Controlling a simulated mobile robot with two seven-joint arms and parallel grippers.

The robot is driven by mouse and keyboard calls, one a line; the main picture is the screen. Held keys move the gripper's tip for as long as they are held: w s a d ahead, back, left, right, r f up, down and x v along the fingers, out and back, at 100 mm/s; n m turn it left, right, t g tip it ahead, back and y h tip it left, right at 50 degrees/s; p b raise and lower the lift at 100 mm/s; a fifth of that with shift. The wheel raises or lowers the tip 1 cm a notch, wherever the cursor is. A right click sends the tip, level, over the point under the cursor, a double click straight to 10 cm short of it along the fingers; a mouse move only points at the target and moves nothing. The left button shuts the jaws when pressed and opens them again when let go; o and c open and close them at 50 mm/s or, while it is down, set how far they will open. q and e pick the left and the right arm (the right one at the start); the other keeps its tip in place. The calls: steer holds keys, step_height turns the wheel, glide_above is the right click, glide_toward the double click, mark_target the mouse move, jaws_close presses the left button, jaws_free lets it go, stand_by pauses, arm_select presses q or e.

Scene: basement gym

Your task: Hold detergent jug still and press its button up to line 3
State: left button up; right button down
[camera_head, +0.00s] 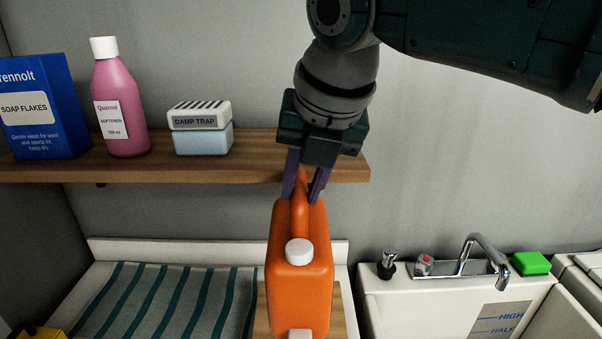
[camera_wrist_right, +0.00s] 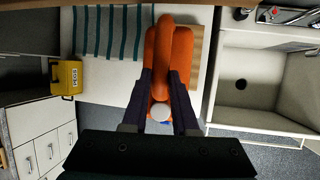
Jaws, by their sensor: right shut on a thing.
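The orange detergent jug (camera_head: 285,285) stands upright on a wooden board (camera_head: 339,312), with a white cap (camera_head: 299,251) on top and a white part (camera_head: 300,334), perhaps the button, at the bottom edge of the head view. My right gripper (camera_head: 300,196) comes from above and is shut on the jug's top handle. In the right wrist view the fingers (camera_wrist_right: 161,78) lie on both sides of the handle, and the jug (camera_wrist_right: 183,50) and its cap (camera_wrist_right: 161,112) show between and beyond them. Line 3 is not visible. My left gripper is not in view.
A shelf (camera_head: 240,172) behind holds a blue soap flakes box (camera_head: 40,105), a pink softener bottle (camera_head: 120,105) and a damp trap (camera_head: 200,130). A striped cloth (camera_head: 165,300) lies left. A sink with a tap (camera_head: 485,250) and green sponge (camera_head: 531,263) is right.

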mark_target(301, 243)
steer(key=shift+f+b, duration=1)
steer(key=shift+f, duration=0.35)
steer(key=shift+f+b, duration=1.45)
steer(key=shift+f, duration=0.35)
steer(key=shift+f+b, duration=1.35)
steer(key=shift+f, duration=0.25)
steer(key=shift+f+b, duration=1.55)
steer(key=shift+f, duration=0.3)
steer(key=shift+f+b, duration=1.65)
steer(key=shift+f, duration=0.2)
